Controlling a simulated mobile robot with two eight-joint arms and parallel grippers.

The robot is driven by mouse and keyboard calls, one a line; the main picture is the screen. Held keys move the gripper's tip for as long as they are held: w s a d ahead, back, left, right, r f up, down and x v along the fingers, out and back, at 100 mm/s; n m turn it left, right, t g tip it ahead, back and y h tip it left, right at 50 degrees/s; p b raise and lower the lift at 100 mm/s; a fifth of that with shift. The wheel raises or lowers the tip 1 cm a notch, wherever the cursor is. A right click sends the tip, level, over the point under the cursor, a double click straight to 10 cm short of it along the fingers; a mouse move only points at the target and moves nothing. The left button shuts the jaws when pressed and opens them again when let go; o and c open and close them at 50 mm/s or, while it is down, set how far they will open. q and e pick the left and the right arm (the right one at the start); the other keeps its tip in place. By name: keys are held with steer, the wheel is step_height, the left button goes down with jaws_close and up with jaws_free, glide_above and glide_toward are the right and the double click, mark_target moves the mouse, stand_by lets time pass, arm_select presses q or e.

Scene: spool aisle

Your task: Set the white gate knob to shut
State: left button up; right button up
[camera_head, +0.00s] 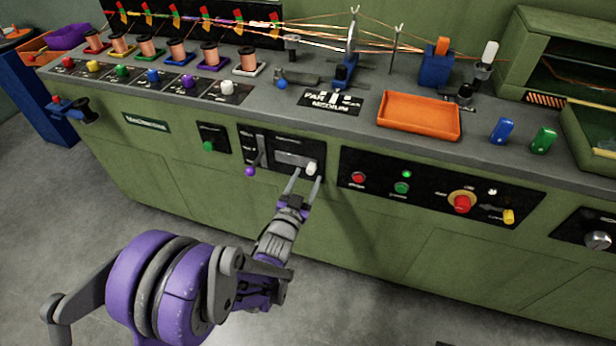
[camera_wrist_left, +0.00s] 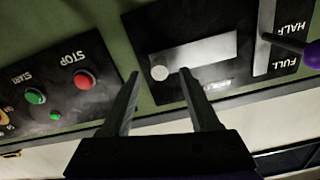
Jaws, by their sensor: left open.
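The white gate knob (camera_head: 312,168) sits at the right end of a grey slot plate (camera_head: 292,159) on a black panel of the green bench front. In the left wrist view, which is turned over, the knob (camera_wrist_left: 159,73) is at the plate's left end. My left gripper (camera_head: 305,179) is open in front of the panel, its fingers pointing at the knob. In the wrist view the knob appears between the two fingertips (camera_wrist_left: 160,78); I cannot tell whether either finger touches it. The panel lettering near the knob is too small to read. My right gripper is not in view.
An orange tray (camera_head: 419,133) and spools stand on the bench top. Floor in front is clear.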

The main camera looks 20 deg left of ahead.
arm_select(q)
steer(key=shift+w, duration=0.8)
jaws_close()
stand_by(0.9)
